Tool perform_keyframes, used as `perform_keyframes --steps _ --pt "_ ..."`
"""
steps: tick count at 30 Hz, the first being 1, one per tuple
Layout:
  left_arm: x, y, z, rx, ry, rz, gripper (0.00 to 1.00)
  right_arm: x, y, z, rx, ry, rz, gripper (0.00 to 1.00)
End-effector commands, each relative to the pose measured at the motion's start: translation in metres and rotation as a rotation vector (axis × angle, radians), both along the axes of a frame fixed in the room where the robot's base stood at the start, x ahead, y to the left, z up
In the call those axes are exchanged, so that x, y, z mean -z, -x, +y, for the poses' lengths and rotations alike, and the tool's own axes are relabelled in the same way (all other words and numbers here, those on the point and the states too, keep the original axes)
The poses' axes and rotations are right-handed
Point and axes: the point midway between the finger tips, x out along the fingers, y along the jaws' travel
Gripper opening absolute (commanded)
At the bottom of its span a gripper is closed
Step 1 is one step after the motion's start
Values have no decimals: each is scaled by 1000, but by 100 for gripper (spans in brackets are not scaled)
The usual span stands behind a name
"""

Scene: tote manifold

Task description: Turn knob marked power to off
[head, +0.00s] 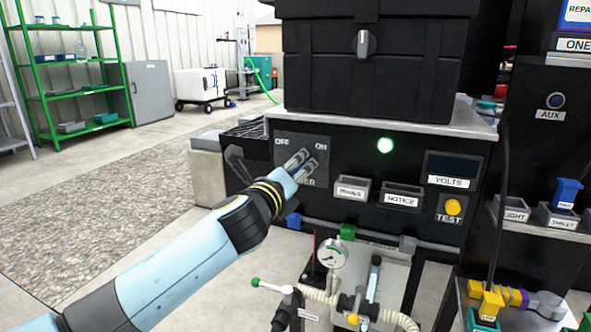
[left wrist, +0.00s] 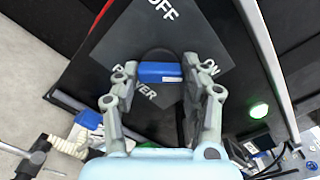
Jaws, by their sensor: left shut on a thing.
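The power knob shows in the left wrist view as a blue bar (left wrist: 160,71) on a dark round base, on a grey plate (left wrist: 115,45) marked OFF, ON and POWER. Its ends lie between my two fingertips; which mark it points to I cannot tell. In the head view the plate (head: 286,142) is at the left of the black panel, OFF at its upper left, ON at its upper right. My left gripper (head: 305,163) is shut on the knob, hiding it and part of the word POWER there. My right gripper is not in view.
A green lamp (head: 385,145) glows right of the plate. A POWER box (head: 351,190), a NOTICE box (head: 402,198) and a yellow TEST button (head: 453,207) are also on the panel. A gauge (head: 332,256) and pipes stand below. Open floor lies to the left.

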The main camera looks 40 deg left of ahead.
Motion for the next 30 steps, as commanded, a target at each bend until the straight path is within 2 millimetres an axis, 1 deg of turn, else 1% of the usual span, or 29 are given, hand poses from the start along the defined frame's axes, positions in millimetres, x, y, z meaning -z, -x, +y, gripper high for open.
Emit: perform_keyframes --steps 8,14,21,30 --pt "1 0 0 -1 33 -7 12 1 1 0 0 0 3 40" --pt "1 0 0 -2 133 -31 12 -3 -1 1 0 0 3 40" --pt "1 0 0 -3 335 -79 12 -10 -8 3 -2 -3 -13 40" --pt "1 0 0 -2 613 -146 12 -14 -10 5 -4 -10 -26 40"
